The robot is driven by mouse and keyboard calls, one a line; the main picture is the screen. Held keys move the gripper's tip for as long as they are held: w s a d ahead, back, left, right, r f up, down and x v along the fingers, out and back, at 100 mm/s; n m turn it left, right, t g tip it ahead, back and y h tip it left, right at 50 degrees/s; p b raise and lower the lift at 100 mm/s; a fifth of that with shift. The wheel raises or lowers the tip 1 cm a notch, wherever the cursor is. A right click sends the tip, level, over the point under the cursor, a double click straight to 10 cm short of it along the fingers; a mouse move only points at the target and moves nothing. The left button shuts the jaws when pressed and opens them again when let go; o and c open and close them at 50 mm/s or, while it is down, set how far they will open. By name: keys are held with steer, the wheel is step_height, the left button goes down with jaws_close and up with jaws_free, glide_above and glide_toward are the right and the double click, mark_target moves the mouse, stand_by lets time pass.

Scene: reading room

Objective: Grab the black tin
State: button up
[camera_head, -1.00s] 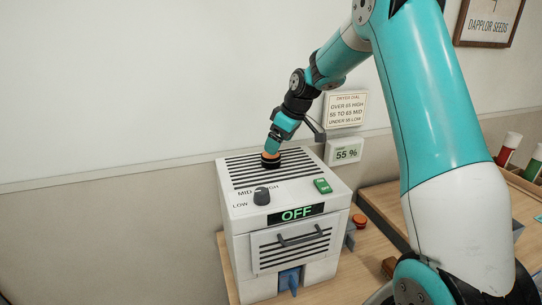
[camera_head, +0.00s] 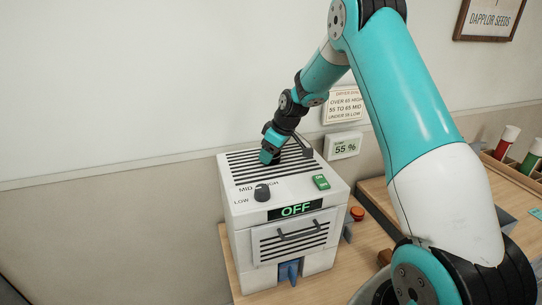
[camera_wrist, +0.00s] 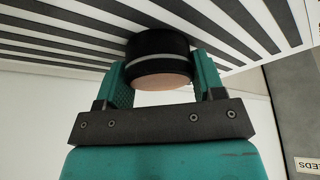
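The black tin (camera_wrist: 158,52) is a short round tin with a pale band and a copper-coloured end facing the wrist camera. In the wrist view it is between the two teal fingers of my gripper (camera_wrist: 160,82), one on each side, with no clear gap. I cannot tell whether the fingers press on it. Behind it is the black-and-white slatted top of the dryer (camera_head: 238,165). In the head view my gripper (camera_head: 267,157) is low over that top, and the tin is hidden behind it.
The white dryer stands on a wooden table (camera_head: 350,272) against the wall. Its front has a dial (camera_head: 262,194), a green switch (camera_head: 321,183) and a display reading OFF (camera_head: 296,210). A 55 % meter (camera_head: 343,146) is behind. Bottles (camera_head: 507,142) stand in a rack at right.

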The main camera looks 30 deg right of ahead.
steer(key=shift+c, duration=0.8)
steer(key=shift+r, duration=0.1)
